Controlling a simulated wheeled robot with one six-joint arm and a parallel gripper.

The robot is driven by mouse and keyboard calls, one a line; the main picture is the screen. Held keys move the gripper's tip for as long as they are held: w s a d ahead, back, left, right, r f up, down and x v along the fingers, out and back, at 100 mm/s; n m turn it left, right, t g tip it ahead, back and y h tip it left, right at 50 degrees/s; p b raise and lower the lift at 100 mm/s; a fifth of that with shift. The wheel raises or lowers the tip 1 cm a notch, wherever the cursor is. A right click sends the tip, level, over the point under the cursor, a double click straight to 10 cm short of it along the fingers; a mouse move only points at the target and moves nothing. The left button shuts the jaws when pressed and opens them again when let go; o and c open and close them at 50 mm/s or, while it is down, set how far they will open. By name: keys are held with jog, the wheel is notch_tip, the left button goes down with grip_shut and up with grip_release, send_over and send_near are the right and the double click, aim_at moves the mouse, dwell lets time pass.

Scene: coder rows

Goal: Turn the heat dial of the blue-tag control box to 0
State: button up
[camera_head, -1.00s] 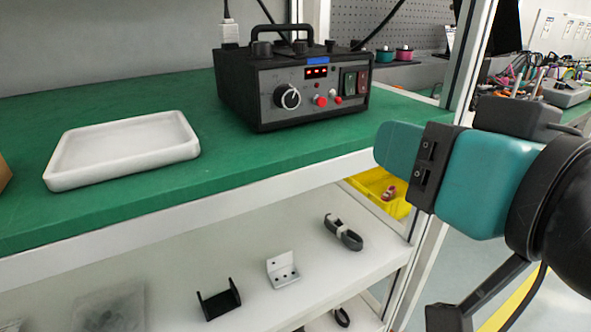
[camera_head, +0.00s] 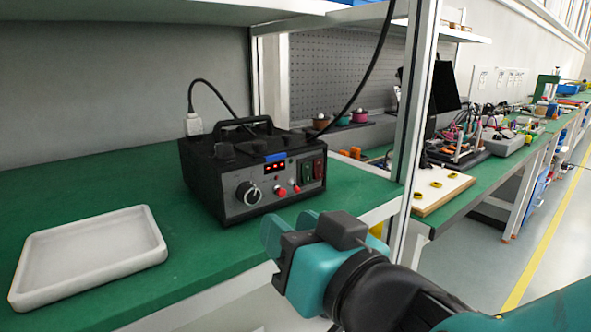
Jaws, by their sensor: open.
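The control box (camera_head: 252,172) is black with a grey front panel and a blue tag (camera_head: 275,157) on its top front edge. It stands on the green shelf. Its heat dial (camera_head: 248,193) is a round black knob with a light ring at the left of the panel. A red display, small red knobs and two switches sit to its right. The pointer setting is too small to read. My teal gripper (camera_head: 275,236) is open, in front of and below the box's front right, apart from the dial. Its far finger partly shows; the gap holds nothing visible.
A white tray (camera_head: 88,262) lies on the green shelf (camera_head: 190,268) left of the box. A white post (camera_head: 413,130) stands to the right. A cable runs up behind the box. Beyond are a pegboard (camera_head: 340,80) and a long cluttered bench. The shelf before the box is clear.

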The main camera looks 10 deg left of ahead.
aim_at(253, 197)
jog(key=p+x, duration=0.4)
jog(key=x, duration=0.4)
jog(key=shift+w+r, duration=0.1)
jog(key=shift+w, duration=0.05)
jog(key=shift+w+a, duration=0.35)
jog(key=c, duration=0.6)
